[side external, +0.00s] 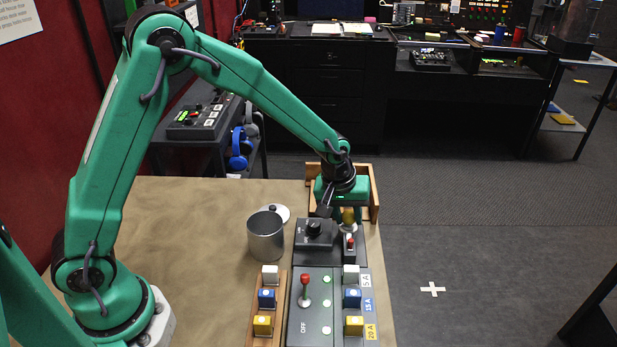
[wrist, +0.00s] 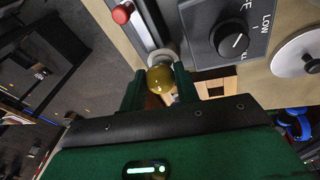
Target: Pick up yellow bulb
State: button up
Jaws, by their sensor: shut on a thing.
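The yellow bulb (wrist: 160,80) is round and glossy in the wrist view, with a pale collar (wrist: 162,57) at its far end. My gripper (wrist: 158,88) is shut on it, one green finger on each side. In the side external view my gripper (side external: 347,212) points down at the far end of the console, and the yellow bulb (side external: 348,216) shows between its fingers. The bulb's pale end is close to the small dark box (side external: 350,252) with a red button. I cannot tell whether the bulb sits in a socket or is clear of it.
A wooden tray (side external: 374,188) stands just behind the gripper. A dark knob box (side external: 314,236) is close on the left, with a metal can (side external: 265,238) and white lid (side external: 277,212) beyond. Nearer are a red-tipped lever (side external: 305,290) and several colored blocks. Bare tabletop lies left.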

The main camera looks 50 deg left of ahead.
jog(key=shift+r, duration=0.75)
jog(key=r, duration=0.3)
jog(key=shift+s+d+r, duration=0.1)
jog(key=shift+s+d, duration=0.15)
jog(key=shift+d, duration=0.05)
jog(key=s+d+r, duration=0.6)
jog(key=s+d, duration=0.1)
jog(key=d, duration=0.1)
jog(key=shift+s+r+h, duration=0.15)
jog(key=shift+s+h, duration=0.1)
jog(key=shift+h, duration=0.05)
jog(key=shift+a, duration=0.15)
jog(key=n, duration=0.2)
send_near(353, 214)
jog(key=s+r, duration=0.3)
jog(key=r, duration=0.1)
jog(key=w+a+r+n+y, duration=0.1)
jog(key=a+r, duration=0.2)
jog(key=a, duration=0.7)
jog(key=shift+r+n, duration=0.2)
jog(key=shift+n, duration=0.2)
jog(key=shift+w+a, duration=0.1)
